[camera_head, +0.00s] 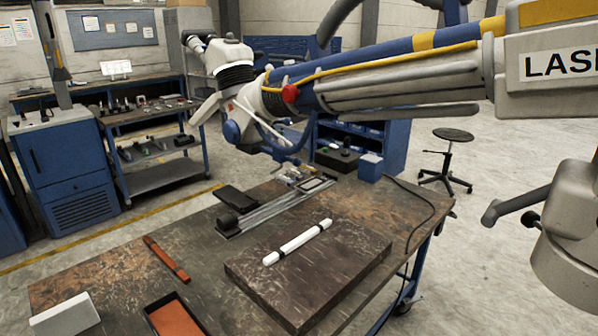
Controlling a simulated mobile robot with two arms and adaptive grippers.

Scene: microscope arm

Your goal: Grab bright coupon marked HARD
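I cannot read the word HARD on anything, so I cannot tell which piece is the bright coupon. A white block (66,315) stands at the near left of the worktable (110,262). A narrow orange-red strip (167,259) lies flat behind it. A dark-rimmed tray with an orange inside (177,320) is at the near edge, partly cut off by the frame. A white bar with dark bands (298,242) lies on a thick dark slab (318,275). Neither of my grippers is clearly in view.
A large jointed arm marked LAS (400,75) spans above the table. A rail fixture (275,207) stands at the table's back, a blue box (370,167) at its back right. A black cable (425,205) crosses the right edge. A stool (447,160) stands beyond.

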